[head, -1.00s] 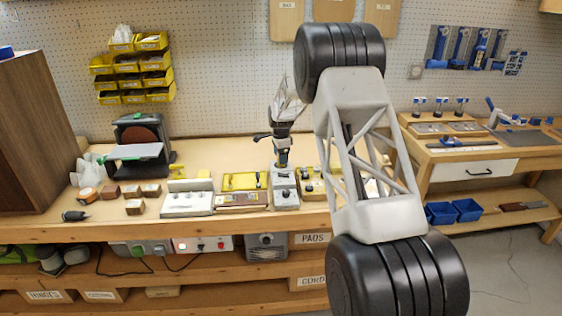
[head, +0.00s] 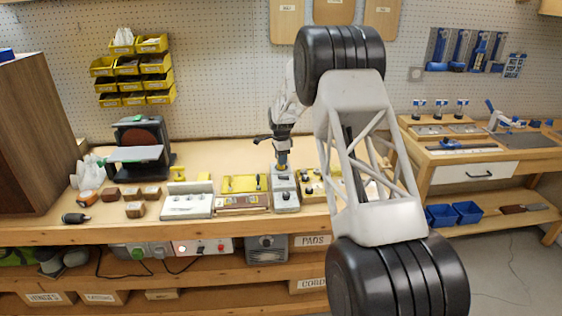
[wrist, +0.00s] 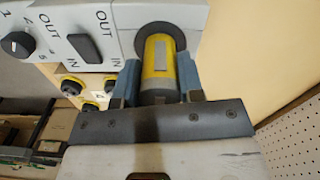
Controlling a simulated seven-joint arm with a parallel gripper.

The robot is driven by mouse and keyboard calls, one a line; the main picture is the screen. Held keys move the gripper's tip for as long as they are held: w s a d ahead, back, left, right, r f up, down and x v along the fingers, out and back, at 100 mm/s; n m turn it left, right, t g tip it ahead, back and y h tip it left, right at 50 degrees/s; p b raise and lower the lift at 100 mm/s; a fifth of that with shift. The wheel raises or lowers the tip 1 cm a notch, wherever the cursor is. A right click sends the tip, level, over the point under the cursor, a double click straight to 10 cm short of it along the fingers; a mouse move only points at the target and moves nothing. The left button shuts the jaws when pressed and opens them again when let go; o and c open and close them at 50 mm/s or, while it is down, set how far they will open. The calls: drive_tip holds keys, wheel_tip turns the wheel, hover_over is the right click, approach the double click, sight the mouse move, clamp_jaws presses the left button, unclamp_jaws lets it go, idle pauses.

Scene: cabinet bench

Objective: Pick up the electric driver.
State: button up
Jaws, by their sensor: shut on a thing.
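A yellow cylinder with a grey stripe, which looks like the electric driver (wrist: 160,63), sits with its far end at a dark round opening in a light grey unit (wrist: 112,17). My gripper (wrist: 156,82) is shut on it, with one blue-grey finger on each side. In the head view, my gripper (head: 282,158) points down above the grey unit (head: 285,190) near the bench's front edge. A bit of yellow shows between its fingers there. Whether the driver is seated in the opening or just clear of it, I cannot tell.
The unit has a dial (wrist: 18,45) and a switch (wrist: 84,47). A yellow-topped tray (head: 243,184) stands left of it, and a yellow box with black knobs (head: 312,184) stands right. Wooden blocks (head: 134,209) and a disc sander (head: 140,145) are farther left.

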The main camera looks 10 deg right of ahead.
drive_tip(key=shift+r, duration=0.2)
wheel_tip(320, 180, up, 10)
drive_tip(key=shift+f, duration=0.15)
idle(0.4)
drive_tip(key=o, duration=0.5)
drive_tip(key=shift+c, duration=1.5)
drive_tip(key=s+a, duration=1.7)
drive_tip(key=a, duration=0.4)
drive_tip(key=shift+s+a+f, duration=0.15)
drive_tip(key=shift+s+f, duration=0.05)
drive_tip(key=shift+s, duration=0.1)
